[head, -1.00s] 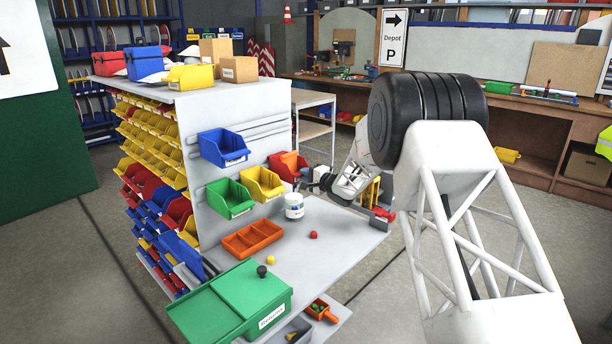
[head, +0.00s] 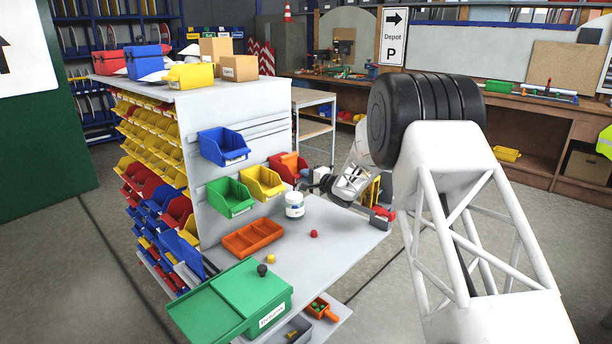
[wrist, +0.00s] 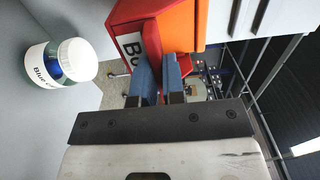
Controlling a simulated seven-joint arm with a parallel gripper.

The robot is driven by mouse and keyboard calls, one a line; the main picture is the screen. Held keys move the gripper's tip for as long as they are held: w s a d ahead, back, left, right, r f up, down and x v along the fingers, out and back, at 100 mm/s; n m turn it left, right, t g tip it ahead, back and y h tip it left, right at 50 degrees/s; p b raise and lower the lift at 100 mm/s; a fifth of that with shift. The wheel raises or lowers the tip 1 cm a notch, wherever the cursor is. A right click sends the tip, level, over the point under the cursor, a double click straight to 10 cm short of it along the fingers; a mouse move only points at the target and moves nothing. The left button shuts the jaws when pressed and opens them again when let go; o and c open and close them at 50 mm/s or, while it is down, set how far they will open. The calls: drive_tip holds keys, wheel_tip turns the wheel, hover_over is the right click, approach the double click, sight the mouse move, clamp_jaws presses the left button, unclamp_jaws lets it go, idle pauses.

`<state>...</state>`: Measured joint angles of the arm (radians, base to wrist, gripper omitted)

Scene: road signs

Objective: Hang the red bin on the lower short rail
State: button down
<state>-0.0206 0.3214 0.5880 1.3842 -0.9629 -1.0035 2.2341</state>
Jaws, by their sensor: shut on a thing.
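The red bin (head: 279,171) is at the right end of the grey panel, to the right of the yellow bin, with an orange thing (head: 292,161) in or against it. My gripper (head: 307,180) reaches it from the right. In the wrist view the blue fingers (wrist: 159,82) are shut on the labelled front of the red bin (wrist: 147,14), beside the orange surface (wrist: 184,25). The lower rail (head: 202,190) is mostly hidden behind the green bin (head: 231,197) and yellow bin (head: 263,183). I cannot tell whether the red bin's back touches a rail.
A blue bin (head: 223,146) hangs on the upper rails (head: 265,129). A white-lidded jar (head: 294,205) stands on the bench just below my gripper. An orange divided tray (head: 252,238), a green lidded box (head: 243,296) and small red and yellow pieces are nearer.

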drive_tip(key=shift+f, duration=0.45)
idle(0.3)
drive_tip(key=c, duration=1.1)
unclamp_jaws()
drive_tip(key=shift+v, duration=3.95)
